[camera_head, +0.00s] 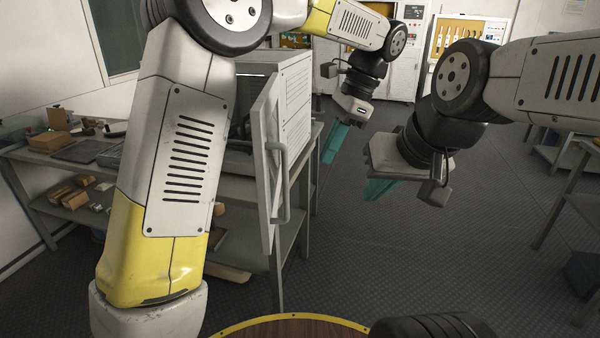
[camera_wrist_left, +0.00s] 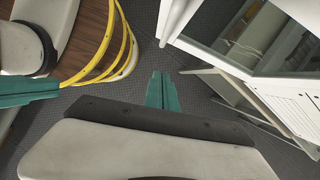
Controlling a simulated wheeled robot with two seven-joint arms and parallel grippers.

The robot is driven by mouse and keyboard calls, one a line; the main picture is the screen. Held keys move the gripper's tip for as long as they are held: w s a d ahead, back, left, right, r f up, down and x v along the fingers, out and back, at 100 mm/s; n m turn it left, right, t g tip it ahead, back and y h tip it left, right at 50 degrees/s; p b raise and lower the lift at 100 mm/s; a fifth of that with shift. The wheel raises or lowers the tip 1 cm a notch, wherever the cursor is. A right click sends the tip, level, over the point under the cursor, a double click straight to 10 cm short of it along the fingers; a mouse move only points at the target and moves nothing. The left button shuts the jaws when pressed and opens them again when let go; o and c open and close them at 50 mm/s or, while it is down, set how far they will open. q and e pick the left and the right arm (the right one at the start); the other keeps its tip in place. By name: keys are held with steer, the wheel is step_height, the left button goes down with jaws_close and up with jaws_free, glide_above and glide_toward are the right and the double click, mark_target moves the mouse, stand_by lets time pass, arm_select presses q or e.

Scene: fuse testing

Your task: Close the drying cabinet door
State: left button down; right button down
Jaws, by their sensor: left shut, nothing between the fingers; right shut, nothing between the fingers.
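The drying cabinet (camera_head: 295,105) is a pale box with a vented side, standing on a grey workbench. Its door (camera_head: 266,165) stands open, swung toward me, with a grey bar handle (camera_head: 283,185) on its face. My left gripper (camera_head: 330,154) has teal fingers, shut and empty, pointing down to the right of the cabinet and apart from the door. In the left wrist view the closed fingers (camera_wrist_left: 162,92) sit below the white-framed, glazed door (camera_wrist_left: 215,58). My right gripper (camera_head: 376,196) is shut and empty, further right. My left arm hides part of the bench and cabinet.
The workbench (camera_head: 300,180) carries boxes and tools on its left part. A round wooden surface with a yellow rim (camera_head: 290,322) is at the bottom.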

arm_select(q)
steer(key=a+f, duration=0.6)
steer(key=shift+s+a+f, duration=0.3)
steer(key=shift+s, duration=0.15)
